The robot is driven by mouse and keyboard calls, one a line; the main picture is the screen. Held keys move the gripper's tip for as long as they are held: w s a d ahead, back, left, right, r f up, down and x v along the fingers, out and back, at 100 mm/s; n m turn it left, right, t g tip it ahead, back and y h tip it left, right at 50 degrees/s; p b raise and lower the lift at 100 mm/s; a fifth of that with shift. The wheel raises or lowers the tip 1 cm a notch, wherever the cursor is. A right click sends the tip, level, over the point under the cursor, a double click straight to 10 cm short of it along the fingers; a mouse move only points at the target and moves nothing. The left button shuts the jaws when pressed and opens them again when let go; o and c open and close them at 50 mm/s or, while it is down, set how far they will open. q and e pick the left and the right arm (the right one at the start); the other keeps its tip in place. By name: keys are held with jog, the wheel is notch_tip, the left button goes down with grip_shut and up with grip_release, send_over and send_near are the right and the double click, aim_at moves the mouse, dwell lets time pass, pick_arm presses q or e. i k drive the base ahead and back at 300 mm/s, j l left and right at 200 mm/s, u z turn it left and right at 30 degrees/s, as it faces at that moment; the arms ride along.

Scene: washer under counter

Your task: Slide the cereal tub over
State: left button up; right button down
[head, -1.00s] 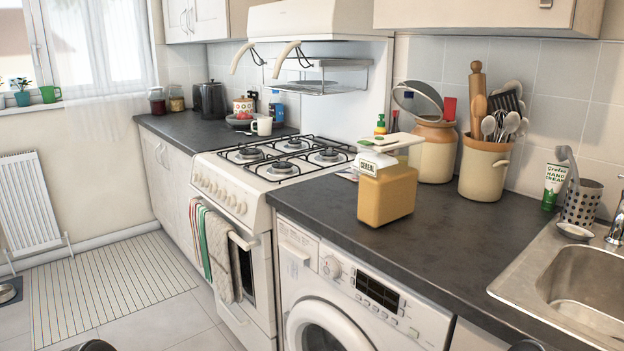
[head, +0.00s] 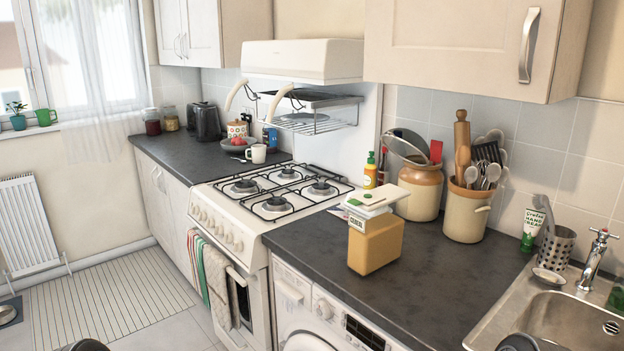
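The cereal tub (head: 375,243) is a squarish tan container with a cream lid and a label on its upper front. It stands upright on the dark countertop (head: 425,275), above the washing machine and just right of the stove. Nothing is touching it from my side. Neither of my grippers can be made out. Only small dark rounded shapes show at the bottom edge, at left and right of centre, and they may be parts of my arms.
Behind the tub stand a tan jar (head: 420,195) and a utensil crock (head: 466,212). The stove (head: 275,193) is to the left, the sink (head: 565,318) to the right. The washing machine (head: 325,320) is below. Countertop between tub and sink is clear.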

aim_at(376, 231)
jog(key=i+j+z, duration=0.35)
jog(key=j, duration=0.9)
jog(key=i+j+z, duration=0.15)
jog(key=j+z, duration=0.25)
jog(key=j, duration=0.85)
jog(key=j+z, duration=0.35)
jog(key=j, duration=1)
